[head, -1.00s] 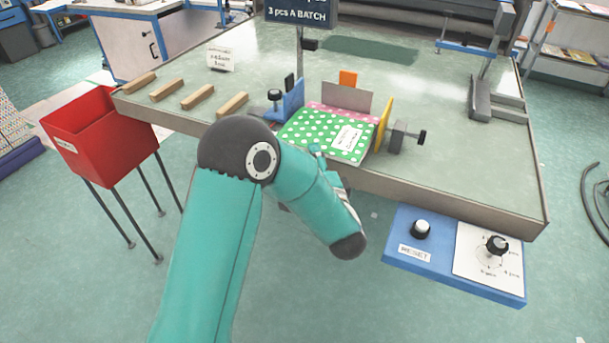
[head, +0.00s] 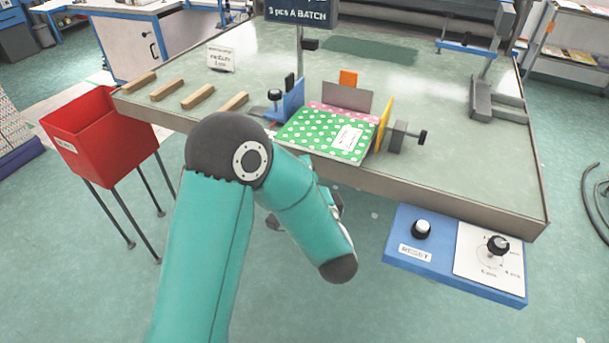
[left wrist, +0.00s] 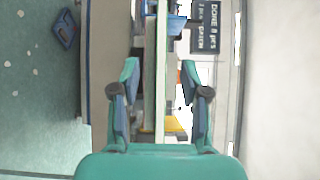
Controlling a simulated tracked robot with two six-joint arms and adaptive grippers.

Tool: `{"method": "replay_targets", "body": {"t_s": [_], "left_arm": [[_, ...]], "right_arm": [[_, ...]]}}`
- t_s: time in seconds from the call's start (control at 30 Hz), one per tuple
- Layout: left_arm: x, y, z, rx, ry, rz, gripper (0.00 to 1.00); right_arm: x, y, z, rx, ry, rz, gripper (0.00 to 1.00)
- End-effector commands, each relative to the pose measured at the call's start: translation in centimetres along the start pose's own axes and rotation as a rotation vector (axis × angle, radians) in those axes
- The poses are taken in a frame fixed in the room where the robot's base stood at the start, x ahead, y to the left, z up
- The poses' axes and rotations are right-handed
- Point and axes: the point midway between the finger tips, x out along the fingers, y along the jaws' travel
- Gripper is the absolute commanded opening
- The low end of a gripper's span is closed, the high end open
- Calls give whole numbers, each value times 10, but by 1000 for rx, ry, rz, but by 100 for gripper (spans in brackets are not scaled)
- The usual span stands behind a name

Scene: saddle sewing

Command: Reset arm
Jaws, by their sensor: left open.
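My left arm, teal with dark joints, rises from the bottom of the head view and bends in front of the table's front edge. My left gripper (left wrist: 160,90) is open in the left wrist view, its two fingers apart. In the head view it is mostly hidden behind my forearm. Green cloth (head: 318,136) with white dots lies in the fixture, with pink dotted cloth (head: 343,112) at its back. The gripper appears in front of the table edge, apart from the cloth in the head view. My right gripper is not in view.
A blue panel (head: 440,273) with a black-and-white knob labelled RESET (head: 422,229) and a dial (head: 497,244) sits at the table front. A red bin (head: 100,135) stands left. Several wooden strips (head: 198,97) lie on the table (head: 455,160). Its right side is mostly clear.

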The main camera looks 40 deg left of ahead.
Motion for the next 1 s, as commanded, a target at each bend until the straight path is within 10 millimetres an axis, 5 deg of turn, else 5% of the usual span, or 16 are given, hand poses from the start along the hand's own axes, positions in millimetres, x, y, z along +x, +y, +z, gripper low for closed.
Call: {"method": "replay_targets", "body": {"t_s": [0.77,0.87,1.0], "left_arm": [[-4,2,8,4,-8,2,45],[0,19,16,38,-27,26,45],[2,80,20,122,27,130,45]], "right_arm": [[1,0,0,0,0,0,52],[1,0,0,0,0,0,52],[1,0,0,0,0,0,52]]}}
